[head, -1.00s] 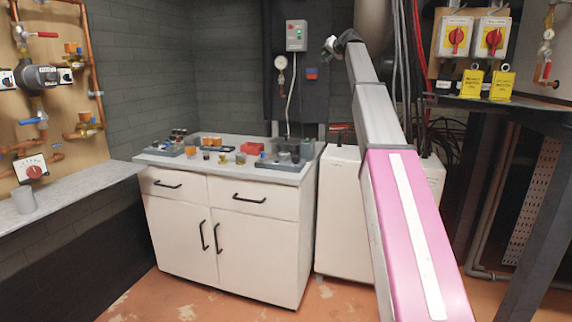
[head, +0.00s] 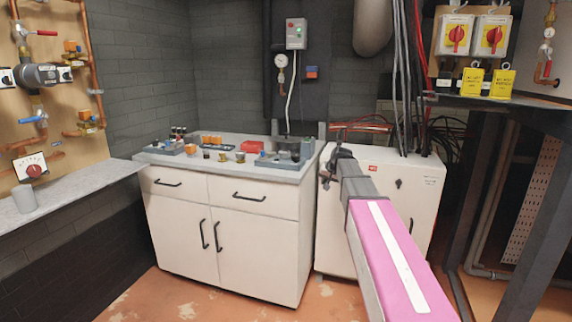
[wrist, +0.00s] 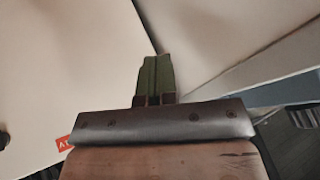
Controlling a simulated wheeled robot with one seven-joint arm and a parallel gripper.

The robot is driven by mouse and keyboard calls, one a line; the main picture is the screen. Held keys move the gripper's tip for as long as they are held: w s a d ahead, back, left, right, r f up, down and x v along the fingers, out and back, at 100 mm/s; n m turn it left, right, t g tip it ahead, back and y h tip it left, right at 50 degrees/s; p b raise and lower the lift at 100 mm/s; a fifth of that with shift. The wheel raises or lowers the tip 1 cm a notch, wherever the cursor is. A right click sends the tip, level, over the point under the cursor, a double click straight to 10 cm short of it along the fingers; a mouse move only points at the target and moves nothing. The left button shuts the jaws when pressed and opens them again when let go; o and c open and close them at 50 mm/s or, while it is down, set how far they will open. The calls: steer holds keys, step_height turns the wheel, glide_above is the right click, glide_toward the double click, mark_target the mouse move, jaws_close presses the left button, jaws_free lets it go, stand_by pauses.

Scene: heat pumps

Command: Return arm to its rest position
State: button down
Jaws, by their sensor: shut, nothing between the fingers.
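My arm, with its pink link, reaches in from the bottom right in the head view. My gripper (head: 326,180) is at its far end, in front of the white cabinet and just right of the white counter unit. In the wrist view my gripper (wrist: 155,60) shows its two greenish fingers pressed together, with nothing between them. Pale panel surfaces lie beyond the fingers; whether the fingertips touch them I cannot tell.
The white counter unit (head: 230,240) carries trays and small fittings. The white cabinet (head: 415,195) stands behind my arm. A grey shelf (head: 85,185) with a grey cup (head: 24,199) is at left. A dark metal frame (head: 540,200) stands at right. The floor in front is clear.

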steer(key=s+f+g+h, duration=0.1)
steer(key=s+f+g, duration=0.1)
steer(key=s+f, duration=0.6)
steer(key=s+d+f+g+h, duration=0.1)
steer(key=s+f+g, duration=0.1)
steer(key=s+f, duration=0.6)
steer(key=s+f+n+g+h, duration=0.1)
steer(key=s+f, duration=0.7)
steer(key=s, duration=1)
steer(key=shift+d+f+g, duration=0.3)
steer(key=shift+d+g, duration=0.1)
steer(key=shift+g, duration=0.2)
steer(key=shift+a, duration=0.1)
